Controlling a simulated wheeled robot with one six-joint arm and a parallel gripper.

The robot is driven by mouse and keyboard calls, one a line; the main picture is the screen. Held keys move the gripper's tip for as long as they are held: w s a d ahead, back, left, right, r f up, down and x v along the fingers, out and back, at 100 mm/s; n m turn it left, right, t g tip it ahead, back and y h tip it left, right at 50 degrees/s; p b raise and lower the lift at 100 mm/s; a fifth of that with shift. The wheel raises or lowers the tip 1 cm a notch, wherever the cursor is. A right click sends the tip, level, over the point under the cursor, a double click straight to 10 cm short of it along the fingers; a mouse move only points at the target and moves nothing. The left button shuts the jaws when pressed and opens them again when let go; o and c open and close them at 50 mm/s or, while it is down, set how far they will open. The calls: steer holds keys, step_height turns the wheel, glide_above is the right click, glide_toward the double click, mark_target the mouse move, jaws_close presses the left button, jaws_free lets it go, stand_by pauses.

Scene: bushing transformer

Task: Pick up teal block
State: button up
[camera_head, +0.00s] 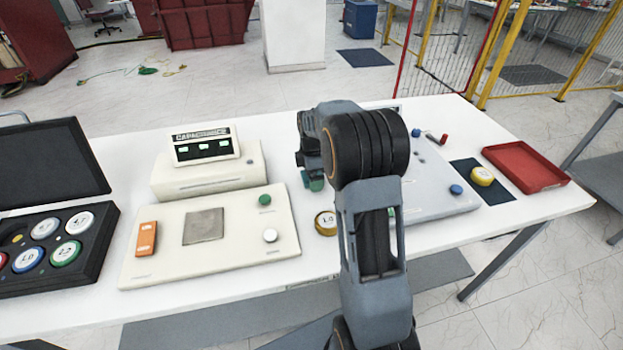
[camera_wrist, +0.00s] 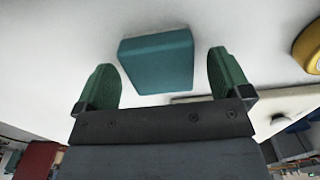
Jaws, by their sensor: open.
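The teal block (camera_wrist: 157,62) rests on the white table in the wrist view, near the top centre. My gripper (camera_wrist: 164,82) is open, with one green finger on each side of the block's lower part in the picture. Gaps show between the block and both fingers, so neither visibly touches it. In the head view my gripper (camera_head: 310,181) points down over the table behind the beige panel, mostly hidden by my own arm. A small teal-green patch shows there, but I cannot tell whether it is block or fingertip.
A beige panel (camera_head: 153,262) with buttons and a capacitance meter (camera_head: 207,148) stand to the left. A yellow-rimmed disc (camera_head: 326,223) lies close by. A black case (camera_head: 82,279) with discs is far left. A grey panel (camera_head: 447,207) and red tray (camera_head: 525,166) are right.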

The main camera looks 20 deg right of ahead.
steer(key=c, duration=1)
steer(key=shift+r, duration=0.55)
step_height(320, 180, up, 2)
steer(key=shift+r, duration=0.1)
steer(key=s+r, duration=0.3)
steer(key=s, duration=0.1)
steer(key=s+d+r+b, duration=0.1)
steer(key=s+r, duration=0.2)
steer(key=s, duration=0.2)
steer(key=s+d+r+b, duration=0.1)
steer(key=s+r, duration=0.2)
steer(key=s, duration=0.1)
steer(key=shift+s+d+r, duration=0.2)
steer(key=shift+s+r, duration=0.2)
